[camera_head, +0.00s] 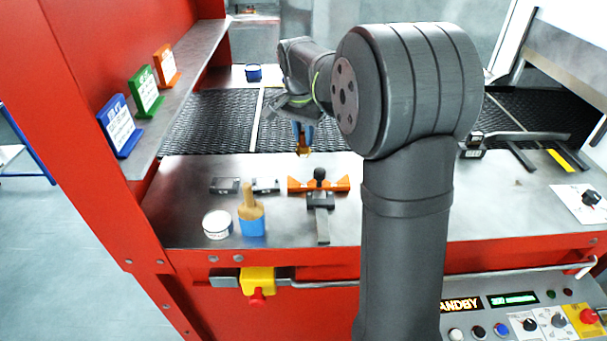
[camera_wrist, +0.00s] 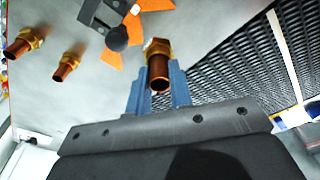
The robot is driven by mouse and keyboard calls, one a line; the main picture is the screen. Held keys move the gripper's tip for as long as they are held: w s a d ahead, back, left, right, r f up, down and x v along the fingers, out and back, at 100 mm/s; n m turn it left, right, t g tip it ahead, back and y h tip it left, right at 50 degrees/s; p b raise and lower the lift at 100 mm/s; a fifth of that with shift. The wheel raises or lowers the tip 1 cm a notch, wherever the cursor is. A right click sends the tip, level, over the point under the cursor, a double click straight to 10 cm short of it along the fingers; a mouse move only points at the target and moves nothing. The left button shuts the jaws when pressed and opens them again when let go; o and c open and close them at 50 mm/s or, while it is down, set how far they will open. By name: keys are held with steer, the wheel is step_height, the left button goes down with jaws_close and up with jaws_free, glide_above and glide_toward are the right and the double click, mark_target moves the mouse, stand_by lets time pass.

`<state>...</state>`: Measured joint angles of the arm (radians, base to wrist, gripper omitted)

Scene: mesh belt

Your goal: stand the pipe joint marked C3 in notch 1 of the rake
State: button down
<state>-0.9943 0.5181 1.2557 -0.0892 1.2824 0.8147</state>
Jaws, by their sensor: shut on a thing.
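My gripper (camera_head: 303,140) hangs above the far edge of the steel table. In the wrist view its blue fingers (camera_wrist: 158,92) are shut on a copper pipe joint with a brass hex collar (camera_wrist: 158,65). The held joint also shows as a small brass tip in the head view (camera_head: 303,153). No C3 mark is readable. An orange and dark grey fixture (camera_head: 336,184) with a black ball knob, possibly the rake, sits on the table below and nearer. It also shows in the wrist view (camera_wrist: 112,60), apart from the joint. Its notch numbers cannot be read.
Two other pipe joints (camera_wrist: 24,42) (camera_wrist: 67,66) are at the wrist view's left. A white tin (camera_head: 217,224), a blue-based brush (camera_head: 251,222) and small dark blocks (camera_head: 224,186) stand left of the fixture. The mesh belt (camera_head: 210,122) runs behind the table. My arm hides the table's middle right.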

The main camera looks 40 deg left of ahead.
mark_target(301, 138)
step_height(301, 138, down, 9)
stand_by(0.4)
steer(key=shift+f, duration=0.15)
steer(key=c, duration=1.3)
jaws_free()
steer(key=r, duration=0.4)
steer(key=s+r, duration=0.1)
steer(key=r, duration=0.7)
steer(key=shift+s+d+r, duration=0.15)
steer(key=shift+s, duration=0.1)
